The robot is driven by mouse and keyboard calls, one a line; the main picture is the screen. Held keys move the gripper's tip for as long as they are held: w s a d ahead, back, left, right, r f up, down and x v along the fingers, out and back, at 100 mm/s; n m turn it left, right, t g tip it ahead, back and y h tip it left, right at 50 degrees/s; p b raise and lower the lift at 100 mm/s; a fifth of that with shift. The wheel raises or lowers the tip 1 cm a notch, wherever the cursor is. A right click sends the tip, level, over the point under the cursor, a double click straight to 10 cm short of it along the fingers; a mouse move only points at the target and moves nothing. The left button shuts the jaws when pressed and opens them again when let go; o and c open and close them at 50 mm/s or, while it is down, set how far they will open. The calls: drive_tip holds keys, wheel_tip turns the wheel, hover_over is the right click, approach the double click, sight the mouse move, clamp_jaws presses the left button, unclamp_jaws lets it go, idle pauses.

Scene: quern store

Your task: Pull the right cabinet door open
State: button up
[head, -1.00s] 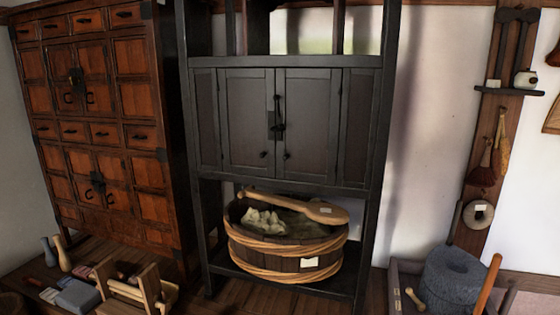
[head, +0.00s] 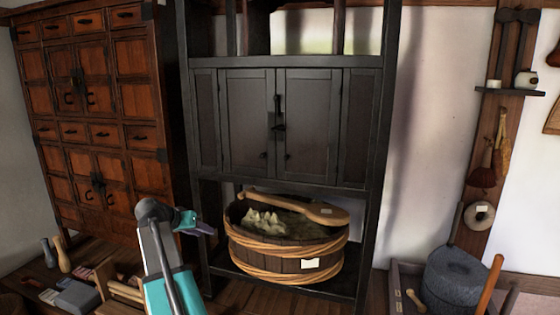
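The dark cabinet (head: 207,120) stands in the middle of the head view, with two panelled doors side by side. Its right door (head: 310,120) is shut and flush with the left door (head: 246,120). A black metal latch (head: 279,118) sits where the doors meet, and a small round knob (head: 287,155) shows low on the right door's inner edge. My gripper (head: 207,230) is below and left of the doors, in front of the cabinet's lower left post and apart from the doors. It is small and seen from the side, so its opening cannot be made out.
A wooden tub (head: 285,258) with a paddle across it stands on the shelf below the doors. A brown chest (head: 95,120) is at the left, with small goods on a low surface before it. A grey millstone (head: 455,280) stands at lower right. The space before the doors looks clear.

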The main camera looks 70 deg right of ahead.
sight(285, 157)
drive_tip(key=s+d+r+m+g+h, duration=0.1)
drive_tip(key=s+d+r+m, duration=0.1)
drive_tip(key=s+r, duration=0.3)
drive_tip(key=s+d+r+m+g+h, duration=0.1)
drive_tip(key=s+d+r, duration=0.3)
drive_tip(key=r, duration=0.9)
drive_tip(key=s+d+r+m+g+h, duration=0.1)
drive_tip(key=s+d+r+m, duration=0.2)
drive_tip(key=s+r, duration=0.5)
drive_tip(key=shift+d+r+m, duration=0.4)
drive_tip(key=shift+d+r, duration=0.1)
drive_tip(key=shift+r, duration=0.45)
drive_tip(key=shift+d, duration=0.15)
drive_tip(key=p+x, duration=0.3)
drive_tip(key=x, duration=0.9)
drive_tip(key=shift+s+d+r, duration=0.1)
drive_tip(key=shift+d, duration=0.05)
drive_tip(key=shift+s+d+f, duration=0.2)
drive_tip(key=shift+d+f, duration=0.15)
drive_tip(key=shift+d, duration=0.2)
